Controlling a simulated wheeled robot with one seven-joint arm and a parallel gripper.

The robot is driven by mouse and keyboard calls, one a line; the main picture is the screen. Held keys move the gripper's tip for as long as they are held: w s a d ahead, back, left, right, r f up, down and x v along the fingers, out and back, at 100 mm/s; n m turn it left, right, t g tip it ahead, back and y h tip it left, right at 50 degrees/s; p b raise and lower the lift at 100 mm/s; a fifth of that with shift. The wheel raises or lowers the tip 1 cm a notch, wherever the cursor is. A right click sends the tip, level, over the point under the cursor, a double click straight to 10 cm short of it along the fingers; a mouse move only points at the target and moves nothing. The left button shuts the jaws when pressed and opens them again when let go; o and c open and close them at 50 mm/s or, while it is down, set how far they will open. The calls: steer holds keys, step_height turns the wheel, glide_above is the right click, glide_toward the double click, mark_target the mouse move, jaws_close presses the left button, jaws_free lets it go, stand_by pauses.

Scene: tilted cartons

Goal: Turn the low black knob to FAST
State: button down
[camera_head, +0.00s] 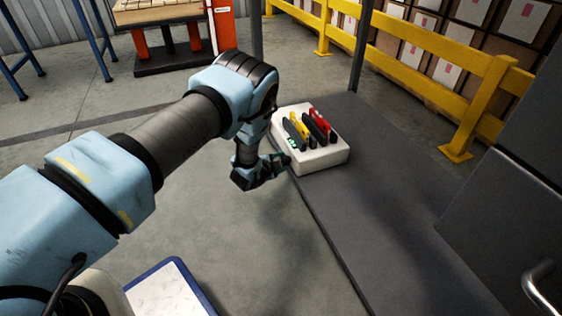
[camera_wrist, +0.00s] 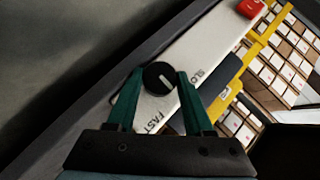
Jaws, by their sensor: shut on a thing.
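The black knob (camera_wrist: 159,77) is a round dial on the white side of a charger-like box, seen in the wrist view. A pale mark shows on its face; I cannot tell surely which label it points at. The word FAST (camera_wrist: 147,120) is printed nearer my gripper, and SLOW (camera_wrist: 203,76) is printed to the right of the knob. My gripper (camera_wrist: 160,88) has its two green fingers on either side of the knob, shut on it. In the head view my gripper (camera_head: 284,162) is at the left side of the white box (camera_head: 322,158), and the knob is hidden there.
The box stands on a dark grey bench (camera_head: 345,210) and holds several black, yellow and red battery-like blocks (camera_head: 310,125). A yellow guard rail (camera_head: 425,45) and stacked cartons (camera_head: 470,35) stand behind. A grey cabinet (camera_head: 500,235) is at the right. Open floor lies left of the bench.

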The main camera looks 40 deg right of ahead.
steer(key=m+t+h+b, duration=0.1)
steer(key=f+m+t+h+b, duration=0.1)
steer(key=m+t+h+b, duration=0.1)
steer(key=shift+s, duration=0.2)
steer(key=shift+m+t+h+b, duration=0.4)
steer(key=shift+m+h+b, duration=0.1)
steer(key=shift+m, duration=0.2)
steer(key=shift+r+h, duration=0.1)
steer(key=shift+h, duration=0.2)
steer(key=shift+c, duration=1.5)
jaws_free()
steer(key=p+v, duration=0.4)
steer(key=v, duration=0.6)
steer(key=shift+s+a, duration=0.2)
steer(key=shift+a, duration=0.15)
